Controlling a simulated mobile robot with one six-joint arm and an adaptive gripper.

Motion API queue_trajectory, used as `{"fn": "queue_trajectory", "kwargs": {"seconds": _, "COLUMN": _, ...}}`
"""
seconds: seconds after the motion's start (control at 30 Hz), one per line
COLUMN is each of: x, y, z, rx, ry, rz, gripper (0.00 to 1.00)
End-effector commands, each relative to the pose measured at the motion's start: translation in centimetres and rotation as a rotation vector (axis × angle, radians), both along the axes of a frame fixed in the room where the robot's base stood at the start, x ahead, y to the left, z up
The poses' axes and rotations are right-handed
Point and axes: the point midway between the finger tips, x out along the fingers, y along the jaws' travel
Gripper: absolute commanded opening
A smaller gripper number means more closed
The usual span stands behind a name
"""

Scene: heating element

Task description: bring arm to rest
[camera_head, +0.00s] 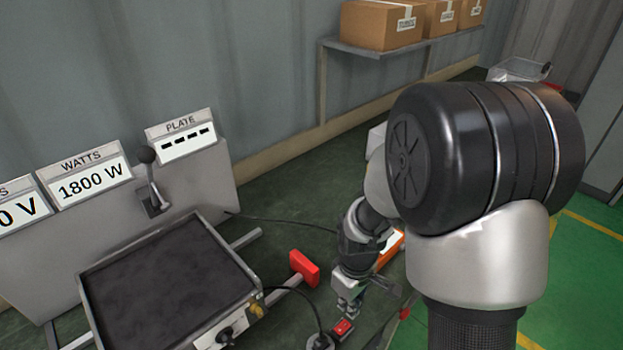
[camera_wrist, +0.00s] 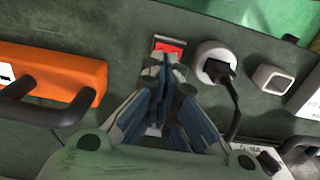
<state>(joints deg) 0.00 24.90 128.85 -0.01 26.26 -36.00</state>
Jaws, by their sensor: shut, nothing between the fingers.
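My gripper (camera_wrist: 165,65) is shut and empty in the wrist view, its fingertips together just at the near edge of a red rocker switch (camera_wrist: 168,46) on the dark green bench. I cannot tell whether the tips touch the switch. In the head view my gripper (camera_head: 347,308) points down beside the same red switch (camera_head: 342,327), and my arm covers much of the right side.
A hot plate (camera_head: 165,285) stands at the left, with a lever (camera_head: 150,170) and a panel reading 1800 W (camera_head: 90,188) behind it. A red-ended bar (camera_head: 304,268) sticks out nearby. A plugged socket (camera_wrist: 213,62) and an orange object (camera_wrist: 55,82) flank the switch.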

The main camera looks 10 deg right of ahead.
Motion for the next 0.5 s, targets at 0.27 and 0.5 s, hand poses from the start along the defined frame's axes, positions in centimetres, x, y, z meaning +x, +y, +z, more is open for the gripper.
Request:
{"fn": "queue_trajectory", "kwargs": {"seconds": 0.27, "x": -0.3, "y": 0.0, "z": 4.7, "rx": 0.002, "ry": -0.059, "rz": -0.072, "gripper": 0.00}}
{"fn": "queue_trajectory", "kwargs": {"seconds": 0.5, "x": -3.6, "y": -0.1, "z": 14.0, "rx": 0.023, "ry": -0.180, "rz": -0.257, "gripper": 0.00}}
